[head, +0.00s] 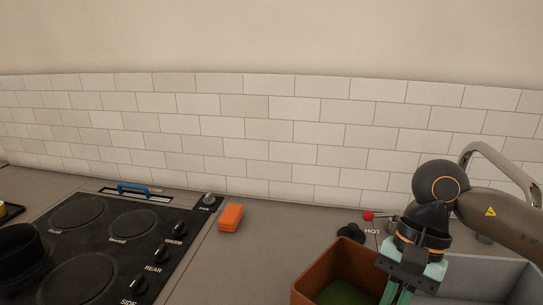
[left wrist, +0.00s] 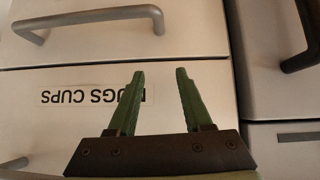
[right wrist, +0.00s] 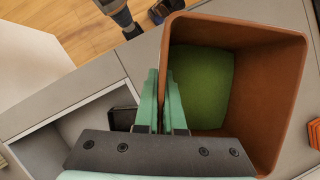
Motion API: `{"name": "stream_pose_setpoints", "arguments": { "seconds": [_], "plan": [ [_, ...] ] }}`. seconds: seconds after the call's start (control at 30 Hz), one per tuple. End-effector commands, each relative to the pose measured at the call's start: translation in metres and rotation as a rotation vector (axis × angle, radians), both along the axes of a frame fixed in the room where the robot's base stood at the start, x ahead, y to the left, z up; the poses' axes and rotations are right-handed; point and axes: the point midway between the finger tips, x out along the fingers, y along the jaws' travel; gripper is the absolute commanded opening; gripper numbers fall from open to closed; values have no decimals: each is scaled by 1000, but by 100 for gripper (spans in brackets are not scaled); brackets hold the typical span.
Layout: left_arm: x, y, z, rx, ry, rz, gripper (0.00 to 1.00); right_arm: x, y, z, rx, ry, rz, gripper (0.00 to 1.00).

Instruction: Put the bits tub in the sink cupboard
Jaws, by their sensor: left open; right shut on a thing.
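A brown-orange open tub with a green inside bottom, which I take to be the bits tub (head: 322,268), is at the lower right of the head view, partly cut off. It fills the right half of the right wrist view (right wrist: 265,95). My right gripper (right wrist: 165,78) is shut on the tub's side wall, one finger on each side; it also shows in the head view (head: 396,292). My left gripper (left wrist: 160,74) is open and empty, in front of drawer fronts. It is outside the head view. I cannot identify the sink cupboard in any view.
The grey sink (head: 470,272) lies right of the tub, with a metal tap (head: 500,152). A black hob (head: 105,245) is at the left. An orange block (head: 230,217) sits on the counter. A drawer (left wrist: 55,95) with a partly hidden "CUPS" label and a handle (left wrist: 95,17) are near my left gripper.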

Motion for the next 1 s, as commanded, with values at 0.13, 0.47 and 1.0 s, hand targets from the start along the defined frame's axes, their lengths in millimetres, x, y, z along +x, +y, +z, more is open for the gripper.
{"name": "stream_pose_setpoints", "arguments": {
  "seconds": [0.13, 0.47, 1.0],
  "plan": [
    [0, 0, 10, 0, -2, 1, 50, 9, -4, -11, -2, -1, 178, 0],
    [-1, 2, 23, 2, -5, 5, 50, 23, -23, -43, -2, -1, 559, 0],
    [-2, 3, 26, 3, -1, 7, 50, 29, -38, -60, 4, -3, 742, 0]
  ]
}}
